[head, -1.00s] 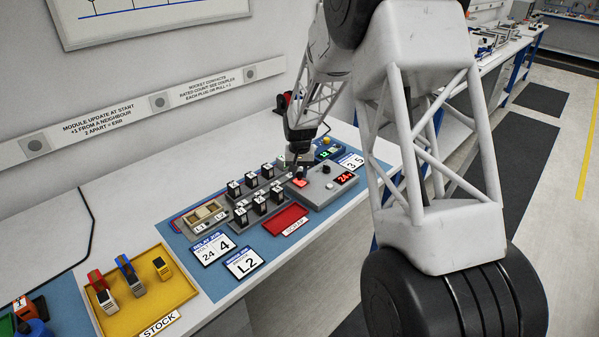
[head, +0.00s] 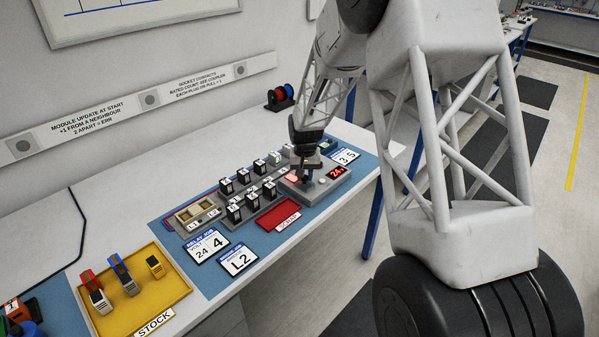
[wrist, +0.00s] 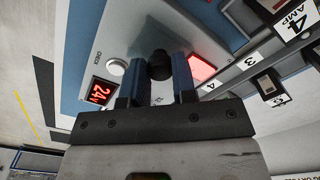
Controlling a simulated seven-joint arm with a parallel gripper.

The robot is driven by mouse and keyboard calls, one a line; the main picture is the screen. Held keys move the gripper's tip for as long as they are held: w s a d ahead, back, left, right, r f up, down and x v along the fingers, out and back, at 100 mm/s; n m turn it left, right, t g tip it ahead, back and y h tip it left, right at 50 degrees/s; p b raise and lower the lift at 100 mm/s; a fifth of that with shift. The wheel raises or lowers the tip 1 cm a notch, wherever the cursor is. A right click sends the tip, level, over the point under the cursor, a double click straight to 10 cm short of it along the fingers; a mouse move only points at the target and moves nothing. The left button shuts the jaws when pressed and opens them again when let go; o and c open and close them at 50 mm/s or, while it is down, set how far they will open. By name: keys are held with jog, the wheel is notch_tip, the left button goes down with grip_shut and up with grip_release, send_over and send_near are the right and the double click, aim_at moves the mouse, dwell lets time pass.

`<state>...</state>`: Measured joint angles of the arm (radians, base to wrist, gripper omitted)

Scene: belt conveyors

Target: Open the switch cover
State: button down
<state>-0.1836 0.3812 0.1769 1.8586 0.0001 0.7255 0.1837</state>
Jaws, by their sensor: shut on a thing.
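The grey control box (head: 341,184) stands at the right end of the blue mat, with a red "24" display (head: 336,170). A glowing red switch piece (head: 292,177) sits on its top; it also shows in the wrist view (wrist: 202,68). I cannot tell whether this is the switch cover or a lit part beneath it. My gripper (head: 305,178) points down at the box, just right of the red piece. In the wrist view my blue-padded fingers (wrist: 162,70) are shut on a round black knob (wrist: 160,64), which is partly hidden between them.
A white button (wrist: 116,67) lies beside the display. Several black relay modules (head: 235,213) stand in rows left of the box. A red scrap tray (head: 278,214) lies in front of them. A yellow stock tray (head: 178,286) is at the left. A cable reel (head: 279,97) stands behind.

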aim_at(305, 176)
jog(key=c, duration=0.9)
grip_release()
jog(key=shift+r, duration=0.1)
jog(key=shift+r, duration=3.85)
